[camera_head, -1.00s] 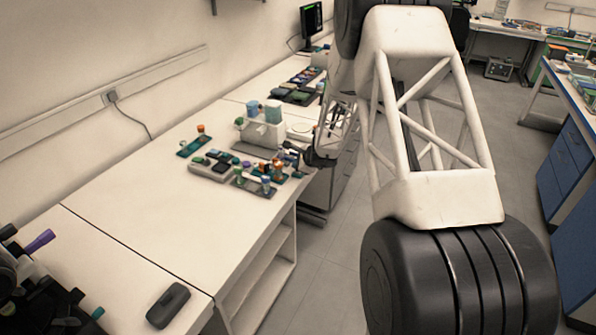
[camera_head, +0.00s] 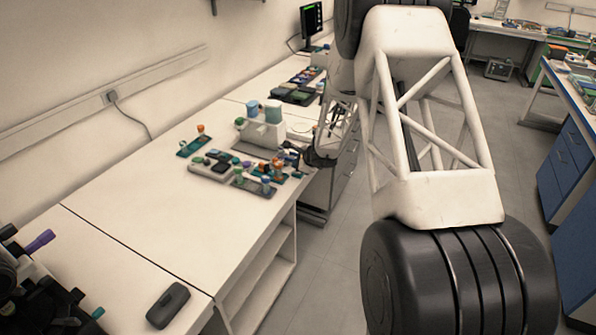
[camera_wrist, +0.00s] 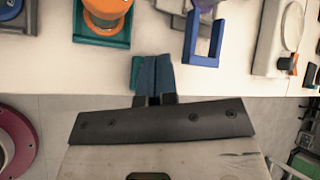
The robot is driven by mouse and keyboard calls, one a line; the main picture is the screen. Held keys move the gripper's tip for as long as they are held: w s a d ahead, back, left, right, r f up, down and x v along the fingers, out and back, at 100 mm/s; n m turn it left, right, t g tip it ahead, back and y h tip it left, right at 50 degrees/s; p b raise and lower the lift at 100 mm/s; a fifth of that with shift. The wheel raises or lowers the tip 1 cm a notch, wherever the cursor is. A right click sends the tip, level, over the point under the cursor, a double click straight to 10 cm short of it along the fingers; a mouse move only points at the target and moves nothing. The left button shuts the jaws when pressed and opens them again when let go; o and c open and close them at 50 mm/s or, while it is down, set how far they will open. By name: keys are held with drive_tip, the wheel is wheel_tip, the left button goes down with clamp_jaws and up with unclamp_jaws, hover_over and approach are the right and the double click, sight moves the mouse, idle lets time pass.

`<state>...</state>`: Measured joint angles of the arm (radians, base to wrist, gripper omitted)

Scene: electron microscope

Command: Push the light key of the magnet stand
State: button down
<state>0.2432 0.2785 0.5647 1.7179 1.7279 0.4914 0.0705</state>
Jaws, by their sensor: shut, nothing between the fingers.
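My gripper (camera_wrist: 154,75) is shut and empty in the wrist view, its dark fingers held close together over the bench's front edge. In the head view it is a small dark shape at the right side of the small devices. A teal base with an orange knob (camera_wrist: 105,14) lies ahead and left of the fingertips. A blue open bracket (camera_wrist: 203,42) stands ahead and right. I cannot tell for sure which device is the magnet stand. No light key can be made out. A small teal piece (camera_wrist: 136,70) shows beside the fingers, partly hidden by them.
A white block with blue-topped cylinders (camera_head: 262,130) stands behind the devices. A pale device with a round disc (camera_wrist: 283,38) is at the wrist view's right. A reddish round part (camera_wrist: 14,140) is at lower left.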

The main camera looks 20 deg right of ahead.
drive_tip(key=shift+f, duration=0.45)
idle(0.5)
drive_tip(key=shift+r, duration=0.6)
drive_tip(key=shift+r, duration=2.85)
